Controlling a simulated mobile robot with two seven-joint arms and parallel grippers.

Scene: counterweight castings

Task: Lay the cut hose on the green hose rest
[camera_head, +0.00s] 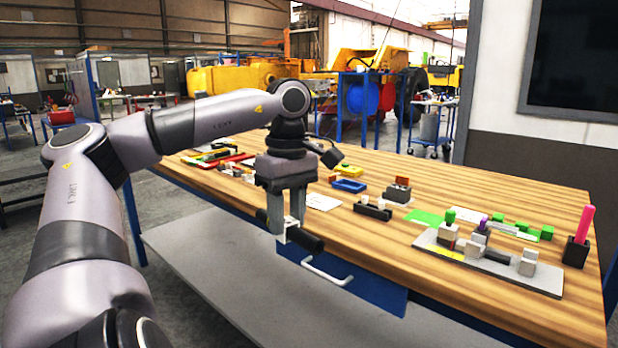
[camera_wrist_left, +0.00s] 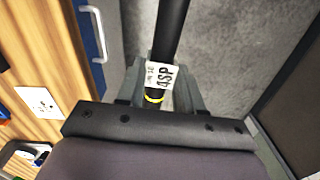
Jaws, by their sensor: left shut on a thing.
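The cut hose is a short black length with a white printed label and a yellow band. My left gripper (camera_head: 287,226) is shut on the cut hose (camera_head: 306,239) at the label, just off the workbench's front edge. In the left wrist view the hose (camera_wrist_left: 172,30) runs from between the fingers toward the top, over grey floor. Green blocks (camera_head: 533,231) stand at the right of the bench behind a grey plate, apart from the hose. I cannot tell for sure whether they are the green hose rest. My right gripper is not in view.
The wooden workbench (camera_head: 465,277) has a blue drawer front with a pale handle (camera_head: 328,272) below the hose. The grey plate (camera_head: 480,263) bears several small blocks. A flat green sheet (camera_head: 424,216), a black holder (camera_head: 373,209) and a pink-topped black block (camera_head: 576,251) stand around it.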

